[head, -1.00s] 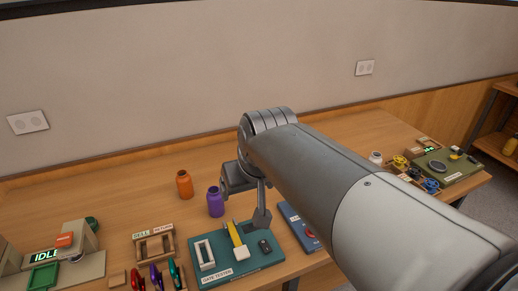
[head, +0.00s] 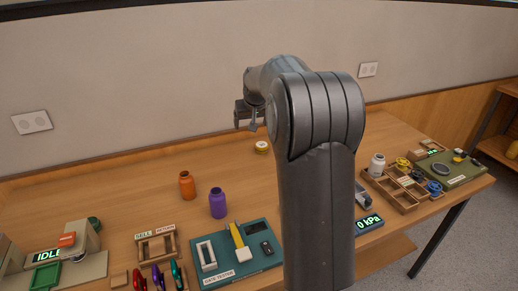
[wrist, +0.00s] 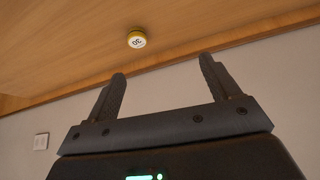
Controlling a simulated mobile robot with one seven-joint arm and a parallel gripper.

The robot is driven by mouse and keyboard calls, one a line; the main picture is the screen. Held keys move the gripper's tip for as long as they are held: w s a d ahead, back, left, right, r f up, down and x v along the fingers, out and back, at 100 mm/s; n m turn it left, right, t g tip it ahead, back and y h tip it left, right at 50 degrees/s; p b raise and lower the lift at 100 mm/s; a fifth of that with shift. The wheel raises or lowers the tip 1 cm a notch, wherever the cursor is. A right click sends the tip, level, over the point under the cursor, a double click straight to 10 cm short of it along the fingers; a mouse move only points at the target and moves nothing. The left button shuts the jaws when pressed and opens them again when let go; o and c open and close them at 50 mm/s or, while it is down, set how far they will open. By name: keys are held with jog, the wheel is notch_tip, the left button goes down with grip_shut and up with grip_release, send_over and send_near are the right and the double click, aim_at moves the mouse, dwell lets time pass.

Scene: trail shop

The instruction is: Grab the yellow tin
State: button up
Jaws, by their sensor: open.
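The yellow tin (head: 262,147) is small and round with a pale top. It stands on the wooden bench near the back wall. In the wrist view the tin (wrist: 137,39) shows a white lid with dark marks, beyond the fingertips and a little left of their middle. My gripper (wrist: 162,67) is open, with nothing between its fingers. In the head view my gripper (head: 248,120) is partly hidden by my arm and appears above the tin, apart from it.
An orange bottle (head: 187,185) and a purple bottle (head: 218,203) stand left of the tin. A teal gate tester (head: 265,257) lies in front. A white jar (head: 377,165) and a wooden tray (head: 395,193) are to the right. Bare bench surrounds the tin.

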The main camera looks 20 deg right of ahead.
send_near(262, 144)
jog(key=shift+m, duration=0.3)
jog(key=shift+x, duration=5)
jog(key=shift+s+a+f, duration=0.1)
jog(key=shift+s+a, duration=0.05)
jog(key=shift+c, duration=0.4)
jog(key=c, duration=1)
